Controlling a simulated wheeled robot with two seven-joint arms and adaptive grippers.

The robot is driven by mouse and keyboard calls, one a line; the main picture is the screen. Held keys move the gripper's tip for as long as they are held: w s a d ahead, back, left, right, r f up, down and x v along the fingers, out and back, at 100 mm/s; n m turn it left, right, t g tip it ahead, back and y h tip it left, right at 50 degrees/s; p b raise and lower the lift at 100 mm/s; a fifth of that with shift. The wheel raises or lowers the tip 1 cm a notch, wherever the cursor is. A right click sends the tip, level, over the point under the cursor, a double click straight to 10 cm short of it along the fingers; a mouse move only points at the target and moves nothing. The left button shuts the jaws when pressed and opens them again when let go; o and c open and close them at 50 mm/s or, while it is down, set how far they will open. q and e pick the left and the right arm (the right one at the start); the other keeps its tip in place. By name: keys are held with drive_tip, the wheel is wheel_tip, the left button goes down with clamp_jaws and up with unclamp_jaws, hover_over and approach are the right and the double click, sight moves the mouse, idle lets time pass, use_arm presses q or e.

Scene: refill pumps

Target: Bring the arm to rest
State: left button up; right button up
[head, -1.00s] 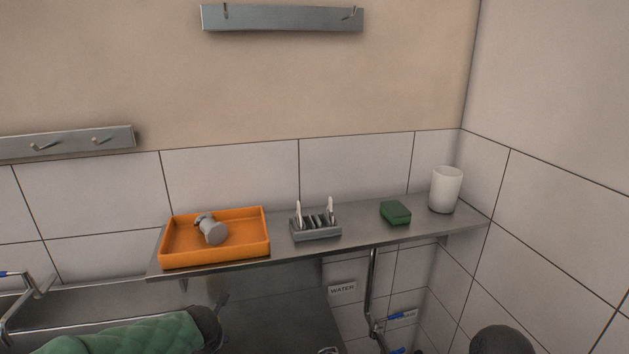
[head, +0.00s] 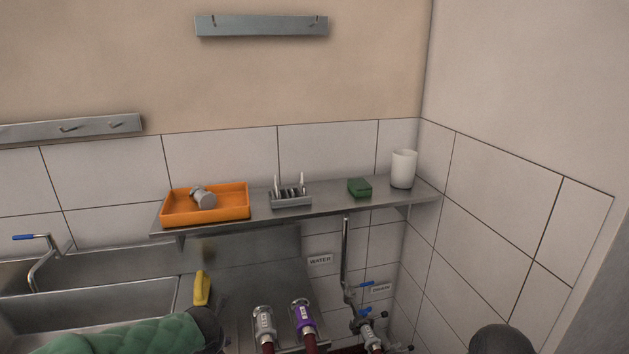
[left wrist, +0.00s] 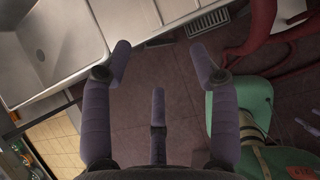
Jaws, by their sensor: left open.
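My left gripper (left wrist: 162,62) shows in the left wrist view with its fingers spread and nothing between them. It hangs over the dark tiled floor (left wrist: 180,85), apart from the sink edge at the upper left. In the head view only my green-sleeved left arm (head: 150,335) and its dark end show at the bottom left; the gripper fingers are not clear there. My right gripper is in neither view.
A metal shelf (head: 335,207) carries an orange tray (head: 235,207) with a grey fitting, a grey rack (head: 290,200), a green sponge (head: 359,187) and a white cup (head: 403,169). Sinks (head: 95,265), a yellow object (head: 202,288) and hose couplings (head: 303,316) lie below.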

use_arm(q)
drive_tip(key=s+d+f+n+g+h, duration=0.1)
drive_tip(key=s+d+f+n+h, duration=0.15)
drive_tip(key=d+f+n, duration=0.35)
drive_tip(key=s+d+f+n+g+h, duration=0.15)
drive_tip(key=s+f+n, duration=0.25)
drive_tip(key=f, duration=0.4)
drive_tip(key=s+d+f+n+g+h, duration=0.1)
drive_tip(key=s+d+f+n+g, duration=0.1)
drive_tip(key=s+d+f+n, duration=0.25)
drive_tip(key=s+d+f+n+h, duration=0.1)
drive_tip(key=s+d+f+n, duration=0.2)
drive_tip(key=s+f+n, duration=0.9)
drive_tip(key=f+n+g, duration=0.1)
drive_tip(key=n, duration=0.6)
drive_tip(key=shift+d+f+n, duration=0.25)
drive_tip(key=shift+n, duration=0.1)
